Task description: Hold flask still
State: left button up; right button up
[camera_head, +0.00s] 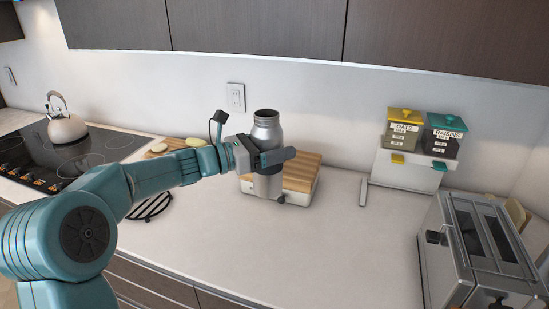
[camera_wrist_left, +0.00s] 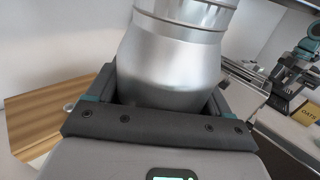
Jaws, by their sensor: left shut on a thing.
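A silver metal flask (camera_head: 267,132) with an open top stands upright over the counter, in front of a wooden board. My left gripper (camera_head: 268,158) reaches in from the left and is shut around the flask's middle. In the left wrist view the flask (camera_wrist_left: 170,65) fills the space between the fingers of the left gripper (camera_wrist_left: 165,105). Whether the flask's base touches the counter or the board's base, I cannot tell.
A wooden board on a white base (camera_head: 300,178) is right behind the flask. Oats and raisins dispensers (camera_head: 420,135) stand at the back right. A toaster (camera_head: 475,250) is at the front right. A kettle (camera_head: 67,125) sits on the black cooktop at left. The front middle counter is clear.

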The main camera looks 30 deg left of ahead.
pick_arm(q)
jog(key=shift+r, duration=0.45)
jog(key=o, duration=0.5)
jog(key=c, duration=0.6)
jog(key=shift+s, duration=0.15)
pick_arm(e)
jog(key=shift+s, duration=0.15)
